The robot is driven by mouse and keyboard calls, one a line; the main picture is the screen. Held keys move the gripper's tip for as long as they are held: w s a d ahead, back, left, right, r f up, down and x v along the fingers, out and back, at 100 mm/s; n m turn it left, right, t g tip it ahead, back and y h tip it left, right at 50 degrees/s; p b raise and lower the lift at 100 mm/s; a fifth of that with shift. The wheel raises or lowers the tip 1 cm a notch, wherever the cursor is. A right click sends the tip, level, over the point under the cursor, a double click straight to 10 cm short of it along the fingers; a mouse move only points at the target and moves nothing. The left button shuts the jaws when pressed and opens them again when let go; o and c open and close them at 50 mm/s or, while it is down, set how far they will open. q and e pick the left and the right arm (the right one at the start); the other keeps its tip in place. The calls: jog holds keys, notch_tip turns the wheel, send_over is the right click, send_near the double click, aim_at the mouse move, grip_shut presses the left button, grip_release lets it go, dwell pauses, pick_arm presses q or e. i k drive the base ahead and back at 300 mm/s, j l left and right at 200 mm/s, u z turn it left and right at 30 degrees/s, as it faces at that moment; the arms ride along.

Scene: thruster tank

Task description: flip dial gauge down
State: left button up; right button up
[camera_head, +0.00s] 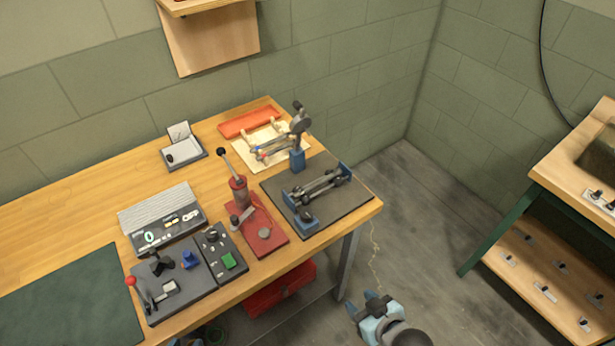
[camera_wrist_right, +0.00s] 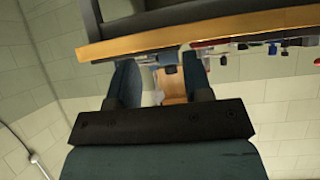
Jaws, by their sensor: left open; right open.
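The dial gauge (camera_head: 301,121) is a dark round head on a raised arm above a blue post (camera_head: 297,159), at the back right of the wooden bench (camera_head: 60,222). In front of it, a fixture with two metal rails (camera_head: 318,186) and blue end blocks lies on a dark mat (camera_head: 352,196). My right gripper (camera_head: 371,304) is open and empty, off the bench's right front corner and well apart from the gauge. Its spread fingers also show in the right wrist view (camera_wrist_right: 160,88). Only a small part of my left gripper (camera_head: 212,334) shows at the bottom edge, away from the gauge.
A red lever press (camera_head: 262,228) stands left of the mat. An orange tray (camera_head: 250,122) lies behind. A control box (camera_head: 163,221) and joystick panels (camera_head: 182,294) are further left. A red box (camera_head: 279,289) sits under the bench. A shelf unit (camera_head: 560,172) stands right, with open floor between.

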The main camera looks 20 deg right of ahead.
aim_at(301, 124)
jog(key=l+u, duration=1.25)
jog(key=j, duration=0.1)
